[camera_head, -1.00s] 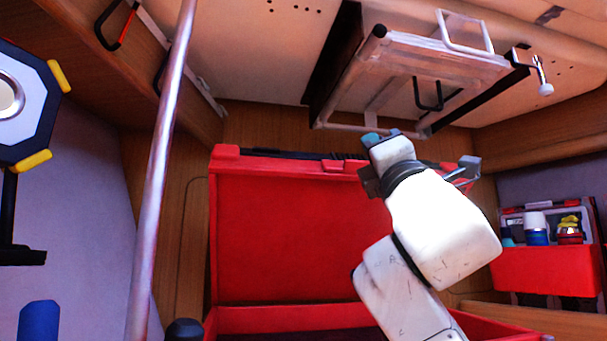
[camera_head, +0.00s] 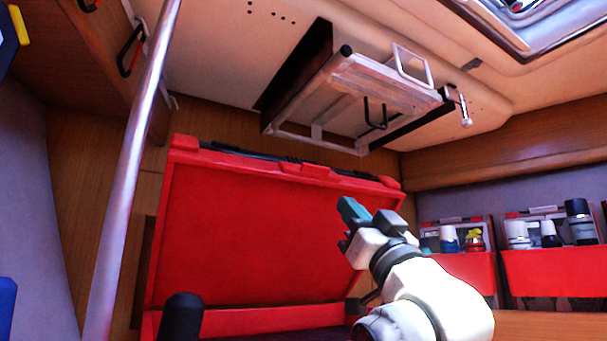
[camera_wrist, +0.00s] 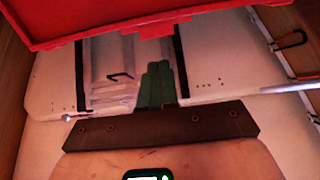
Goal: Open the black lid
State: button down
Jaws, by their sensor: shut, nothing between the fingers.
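The red lid (camera_head: 250,235) of a red box (camera_head: 250,320) stands raised and open, its plain red inner side facing me. A black strip (camera_head: 240,153) runs behind its top edge; I cannot tell whether this is the black outer side of the lid. My gripper (camera_head: 350,212), with teal fingers, is at the right part of the lid, below its top edge in the picture. Contact cannot be told. In the wrist view the fingers (camera_wrist: 157,85) are together and empty, with the lid's red edge (camera_wrist: 100,22) across the top.
A metal pole (camera_head: 135,170) stands at left. A white folding frame (camera_head: 360,95) hangs from the ceiling above the lid. Red bins with bottles (camera_head: 550,270) are at right. A dark rounded knob (camera_head: 181,315) is low in front of the box.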

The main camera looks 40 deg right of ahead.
jog(key=p, duration=0.4)
send_near(322, 172)
jog(key=w+r, duration=0.2)
jog(key=r, duration=0.1)
jog(key=w+r, duration=0.1)
jog(key=shift+w+a+r, duration=0.25)
jog(key=shift+w+a, duration=0.05)
jog(key=shift+a, duration=0.05)
jog(key=shift+p+x, duration=0.35)
jog(key=shift+x, duration=0.4)
jog(key=shift+w+f, duration=0.1)
jog(key=shift+f, duration=0.05)
jog(key=shift+w+r, duration=0.1)
jog(key=shift+r, duration=0.3)
jog(key=p+x, duration=0.4)
jog(key=x, duration=0.3)
jog(key=shift+d, duration=0.1)
jog(key=shift+w+d+f, duration=0.1)
jog(key=shift+w, duration=0.3)
jog(key=shift+s, duration=0.1)
